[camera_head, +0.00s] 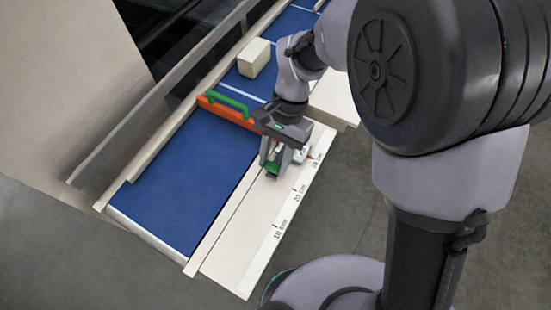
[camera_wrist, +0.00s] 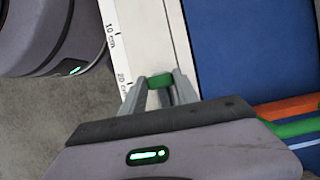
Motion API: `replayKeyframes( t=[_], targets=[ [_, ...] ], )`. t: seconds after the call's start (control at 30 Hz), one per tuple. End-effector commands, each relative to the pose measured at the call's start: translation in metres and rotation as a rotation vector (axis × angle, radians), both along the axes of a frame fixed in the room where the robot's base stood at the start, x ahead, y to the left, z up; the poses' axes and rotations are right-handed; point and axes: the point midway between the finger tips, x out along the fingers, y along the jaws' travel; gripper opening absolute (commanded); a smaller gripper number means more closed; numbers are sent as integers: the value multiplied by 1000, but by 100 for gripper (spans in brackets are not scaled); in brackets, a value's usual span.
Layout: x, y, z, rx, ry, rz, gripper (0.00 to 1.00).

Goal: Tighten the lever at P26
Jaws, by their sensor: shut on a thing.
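My gripper (camera_head: 270,166) points down over the white rail with the printed cm scale, roughly between the 20 cm mark and the mark beyond it. It is shut on a small green lever (camera_head: 272,169). The lever's green end also shows between the two grey fingers in the wrist view (camera_wrist: 160,81). A small white and red part (camera_head: 301,155) shows just right of the gripper. The rest of the lever and its mount are hidden by the gripper. I cannot read a P26 label.
An orange fence (camera_head: 228,109) with a green handle (camera_head: 229,97) lies across the blue belt (camera_head: 182,180), beside the gripper. A beige block (camera_head: 254,57) sits farther up the belt. The near part of the white scale rail (camera_head: 245,247) is clear.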

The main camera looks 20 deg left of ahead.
Motion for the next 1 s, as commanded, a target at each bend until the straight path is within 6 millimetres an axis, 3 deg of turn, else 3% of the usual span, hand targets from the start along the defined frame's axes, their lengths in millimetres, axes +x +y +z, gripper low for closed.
replayKeyframes(
  t=[0.27, 0.3, 0.4, 0.77, 0.87, 1.0],
  targets=[
    [0, 1, 1, 2, 1, -6, 0],
    [0, 1, 1, 2, 1, -6, 42],
    [0, 1, 1, 2, 1, -4, 58],
    [3, 1, 7, 2, -1, -2, 58],
    [10, 0, 26, 4, -2, -3, 58],
    [27, -1, 68, 4, -3, -4, 58]
  ],
)
